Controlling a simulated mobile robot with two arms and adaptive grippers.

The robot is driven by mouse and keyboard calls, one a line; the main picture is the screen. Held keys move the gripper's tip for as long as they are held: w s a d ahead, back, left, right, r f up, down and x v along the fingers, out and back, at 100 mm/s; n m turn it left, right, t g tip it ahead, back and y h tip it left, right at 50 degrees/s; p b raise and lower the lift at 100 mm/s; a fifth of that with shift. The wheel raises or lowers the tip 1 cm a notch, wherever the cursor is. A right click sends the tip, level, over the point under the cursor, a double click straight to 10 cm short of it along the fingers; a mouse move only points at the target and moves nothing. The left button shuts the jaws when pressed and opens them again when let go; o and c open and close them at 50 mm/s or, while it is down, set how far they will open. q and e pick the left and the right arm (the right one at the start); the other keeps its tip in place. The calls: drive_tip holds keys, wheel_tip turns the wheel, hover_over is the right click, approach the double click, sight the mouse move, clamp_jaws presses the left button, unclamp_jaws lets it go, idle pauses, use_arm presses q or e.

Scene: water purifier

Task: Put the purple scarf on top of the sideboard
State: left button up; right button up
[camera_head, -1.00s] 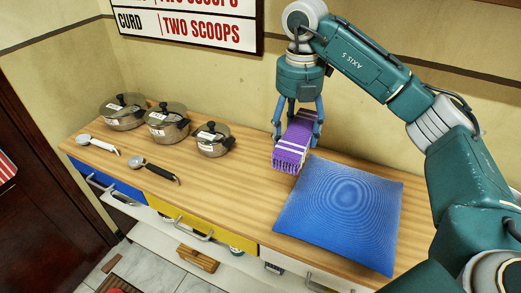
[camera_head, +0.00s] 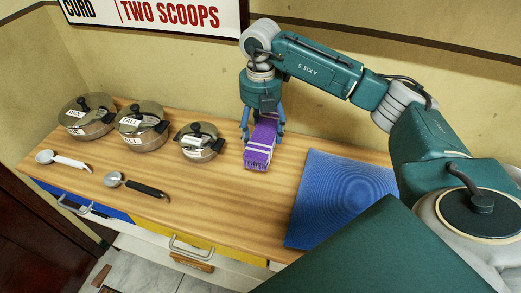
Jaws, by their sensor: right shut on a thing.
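The purple scarf (camera_head: 259,147), folded with white stripes and a fringed end, is at the sideboard's top, between the smallest pot and the blue cushion. My right gripper (camera_head: 263,132) is above it, with its fingers on either side, shut on the scarf. The scarf's lower end looks at or very near the wooden top; I cannot tell if it touches. The sideboard (camera_head: 225,205) has a light wooden top with blue and yellow drawer fronts. My left gripper is not in view.
Three lidded pots (camera_head: 87,115) stand along the back left. A white-handled scoop (camera_head: 62,160) and a black-handled scoop (camera_head: 135,185) lie in front of them. A blue cushion (camera_head: 340,195) lies right of the scarf. Bare wood lies in front of the scarf.

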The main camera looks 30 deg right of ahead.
wheel_tip(320, 180, down, 3)
drive_tip(key=shift+w+f, duration=0.1)
drive_tip(key=shift+f, duration=0.65)
wheel_tip(320, 180, down, 4)
drive_tip(key=shift+p, duration=0.5)
drive_tip(key=shift+f, duration=0.15)
drive_tip(key=o, duration=1.2)
